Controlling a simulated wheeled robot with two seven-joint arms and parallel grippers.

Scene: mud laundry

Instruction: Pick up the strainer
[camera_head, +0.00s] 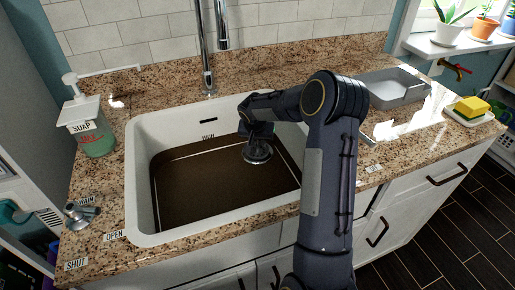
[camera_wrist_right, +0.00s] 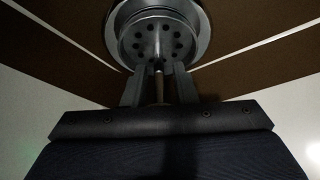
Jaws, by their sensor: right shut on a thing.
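The strainer (camera_wrist_right: 153,42) is a round grey metal basket with holes and a thin central stem, at the top of the right wrist view. In the head view the round metal piece (camera_head: 257,154) shows below my right gripper (camera_head: 258,131), inside the white sink (camera_head: 139,205). My right gripper also shows in the wrist view (camera_wrist_right: 159,78), its two fingers shut on the strainer's stem. The strainer is over the brown area in the sink; I cannot tell whether it is raised clear of the drain. My left gripper is not in view.
A faucet (camera_head: 206,60) rises behind the sink. A soap bottle (camera_head: 90,130) stands left of it, with a drain lever (camera_head: 78,215) nearer the front. A grey tray (camera_head: 392,90) and a yellow sponge (camera_head: 472,105) are on the right of the granite counter (camera_head: 170,84).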

